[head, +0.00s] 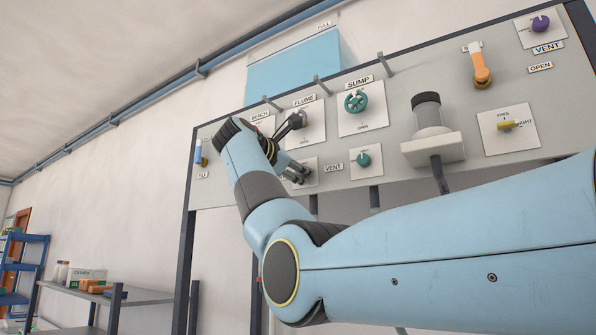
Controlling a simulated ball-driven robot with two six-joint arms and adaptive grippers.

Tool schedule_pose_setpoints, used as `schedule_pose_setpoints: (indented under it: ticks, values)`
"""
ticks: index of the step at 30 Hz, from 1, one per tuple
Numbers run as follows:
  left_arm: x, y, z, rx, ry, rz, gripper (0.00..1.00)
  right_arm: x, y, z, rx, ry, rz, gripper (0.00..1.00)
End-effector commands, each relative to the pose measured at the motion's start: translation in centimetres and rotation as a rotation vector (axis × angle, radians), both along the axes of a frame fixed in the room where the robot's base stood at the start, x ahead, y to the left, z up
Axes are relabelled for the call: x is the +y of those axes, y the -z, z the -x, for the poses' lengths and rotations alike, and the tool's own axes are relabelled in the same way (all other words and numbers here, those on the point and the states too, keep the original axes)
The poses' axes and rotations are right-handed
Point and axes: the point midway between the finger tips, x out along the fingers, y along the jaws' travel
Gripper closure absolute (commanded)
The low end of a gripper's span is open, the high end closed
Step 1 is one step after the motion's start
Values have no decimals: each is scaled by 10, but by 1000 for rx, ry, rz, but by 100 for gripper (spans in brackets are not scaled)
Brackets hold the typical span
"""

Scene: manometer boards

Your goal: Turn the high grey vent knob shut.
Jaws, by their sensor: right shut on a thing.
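My right gripper (297,173) reaches across to the lower left of the board and is shut at a small white plate (311,179), left of a VENT label (333,167). The grey vent knob there is hidden behind the fingers, so I cannot see how far it is turned. My right arm comes in from the right and bends up and back to the wrist. My left gripper is not in view.
A teal knob (363,160) sits just right of the VENT label. A teal SUMP handwheel (355,101) and a dark handle (296,121) by the FLUME label are above. A clear cup with a black cap (427,108), an orange lever (481,66) and a purple knob (540,22) are farther right.

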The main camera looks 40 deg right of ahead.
Motion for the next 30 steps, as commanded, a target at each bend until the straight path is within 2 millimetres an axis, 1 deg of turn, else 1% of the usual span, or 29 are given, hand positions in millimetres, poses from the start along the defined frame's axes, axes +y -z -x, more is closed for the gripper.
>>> schedule_pose_setpoints:
  ticks: [10, 11, 15, 16, 25, 28, 30]
  values:
    - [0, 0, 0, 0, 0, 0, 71, 0, 1, 0, -2, -1, -3, 100]
    - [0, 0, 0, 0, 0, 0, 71, 0, 1, 0, -2, -1, -3, 72]
    - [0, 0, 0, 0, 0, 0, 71, 0, 1, 0, -2, 0, -2, 54]
    - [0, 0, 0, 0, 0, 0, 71, 0, 1, 0, -2, 0, -2, 51]
    - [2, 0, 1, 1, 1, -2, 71, 3, 0, 1, -3, -1, -1, 51]
    - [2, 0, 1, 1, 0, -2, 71, 13, 0, 4, -2, -2, 0, 51]
    - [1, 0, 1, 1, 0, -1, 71, 25, 1, 9, -3, -4, -3, 51]
